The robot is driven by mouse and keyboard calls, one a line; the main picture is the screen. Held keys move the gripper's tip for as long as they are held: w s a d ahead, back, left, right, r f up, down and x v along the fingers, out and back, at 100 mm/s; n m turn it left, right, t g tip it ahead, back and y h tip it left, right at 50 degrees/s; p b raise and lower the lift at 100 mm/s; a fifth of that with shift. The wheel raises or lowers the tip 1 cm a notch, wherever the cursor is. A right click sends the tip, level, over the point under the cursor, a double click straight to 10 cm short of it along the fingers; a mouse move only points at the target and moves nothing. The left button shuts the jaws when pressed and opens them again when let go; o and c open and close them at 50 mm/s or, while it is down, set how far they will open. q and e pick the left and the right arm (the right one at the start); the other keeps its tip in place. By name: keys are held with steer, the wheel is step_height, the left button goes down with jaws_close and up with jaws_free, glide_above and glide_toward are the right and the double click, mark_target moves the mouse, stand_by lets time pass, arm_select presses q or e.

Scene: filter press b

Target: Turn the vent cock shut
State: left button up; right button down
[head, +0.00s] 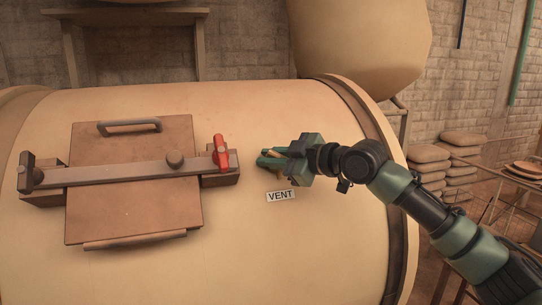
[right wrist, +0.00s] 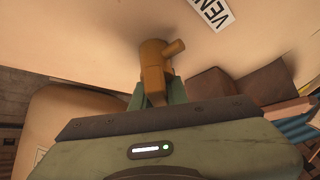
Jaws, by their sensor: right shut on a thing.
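The vent cock (right wrist: 153,62) is a small brass-coloured fitting on the curved beige vessel wall, with a short stub sticking out to one side in the right wrist view. In the head view only small bits of it (head: 279,180) show around my fingers, above the VENT label (head: 280,196). My right gripper (head: 264,158) is shut on the vent cock, its green fingers on either side of the lower part in the right wrist view. The handle's exact angle is hard to tell. My left gripper is in neither view.
The beige vessel (head: 320,245) fills the front. Left of the cock is a brown square hatch (head: 133,215) with a crossbar (head: 120,175) and a red clamp handle (head: 220,150). Stacked sacks (head: 428,155) stand at the right by a brick wall.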

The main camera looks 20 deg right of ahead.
steer(key=n+g, duration=0.2)
steer(key=n, duration=0.1)
steer(key=n+g, duration=0.1)
steer(key=shift+s+a+f+n+y, duration=0.2)
steer(key=shift+s+n+y, duration=0.05)
steer(key=shift+n+y, duration=0.15)
steer(key=shift+s+f+n+g, duration=0.15)
steer(key=shift+n+g, duration=0.45)
steer(key=shift+n, duration=0.1)
steer(key=shift+s+f+n+g, duration=0.1)
steer(key=shift+f+n+g, duration=0.05)
steer(key=shift+n+g, duration=0.5)
steer(key=c, duration=1.4)
jaws_free()
steer(key=shift+f, duration=0.1)
steer(key=b+v, duration=0.3)
steer(key=v, duration=0.3)
steer(key=shift+s+d, duration=0.15)
steer(key=shift+d, duration=0.1)
steer(key=shift+s+d+r+b, duration=0.3)
steer(key=shift+d+r, duration=0.05)
steer(key=shift+r, duration=0.2)
